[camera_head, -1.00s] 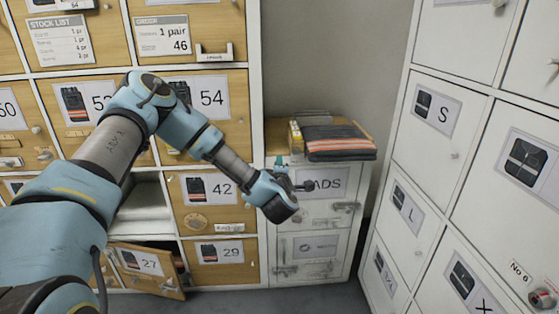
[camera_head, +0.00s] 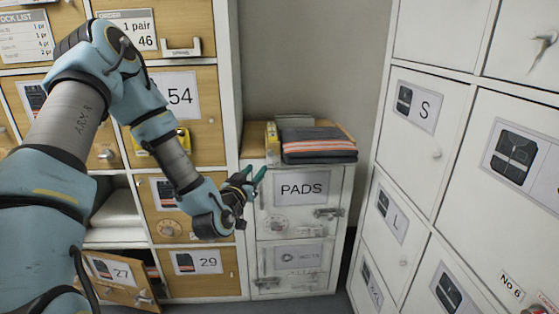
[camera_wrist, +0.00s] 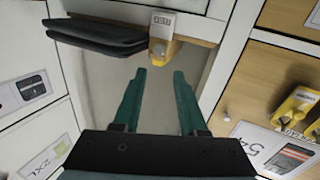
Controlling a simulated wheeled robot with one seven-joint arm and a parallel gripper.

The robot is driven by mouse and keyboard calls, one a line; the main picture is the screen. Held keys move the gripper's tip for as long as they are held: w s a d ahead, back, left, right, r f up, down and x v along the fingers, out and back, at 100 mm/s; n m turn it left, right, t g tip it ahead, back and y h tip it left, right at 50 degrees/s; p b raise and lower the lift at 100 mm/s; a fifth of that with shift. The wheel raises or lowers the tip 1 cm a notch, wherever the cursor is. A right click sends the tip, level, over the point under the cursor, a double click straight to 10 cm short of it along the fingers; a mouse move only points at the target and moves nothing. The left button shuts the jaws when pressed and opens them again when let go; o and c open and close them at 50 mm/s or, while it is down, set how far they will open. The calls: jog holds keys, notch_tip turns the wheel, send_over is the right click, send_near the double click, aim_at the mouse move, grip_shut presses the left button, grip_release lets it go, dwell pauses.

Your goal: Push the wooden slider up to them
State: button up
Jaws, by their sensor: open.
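A stack of folded dark garments (camera_head: 318,145) with orange and grey stripes lies on the wooden top of the PADS cabinet. A narrow upright yellowish block (camera_head: 272,137) stands at the stack's left end; it may be the wooden slider. In the wrist view the block (camera_wrist: 161,46) carries a small label and stands close beside the dark garments (camera_wrist: 100,36). Whether they touch is unclear. My gripper (camera_head: 254,175) is open and empty, in front of the PADS cabinet's left edge, below the top. Its teal fingers (camera_wrist: 156,74) point towards the block, apart from it.
The PADS cabinet door (camera_head: 302,193) is shut. Tan numbered lockers (camera_head: 185,100) stand at left, with door 27 (camera_head: 120,272) open. White lockers (camera_head: 425,145) marked by size stand at right. A grey wall is behind; a narrow floor gap lies right of the cabinet.

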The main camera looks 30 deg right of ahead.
aim_at(270, 154)
jog(key=shift+m, duration=0.5)
jog(key=p+x, duration=0.2)
jog(key=x, duration=0.8)
jog(key=shift+w+d, duration=0.25)
jog(key=shift+d, duration=0.1)
grip_shut()
dwell(0.6)
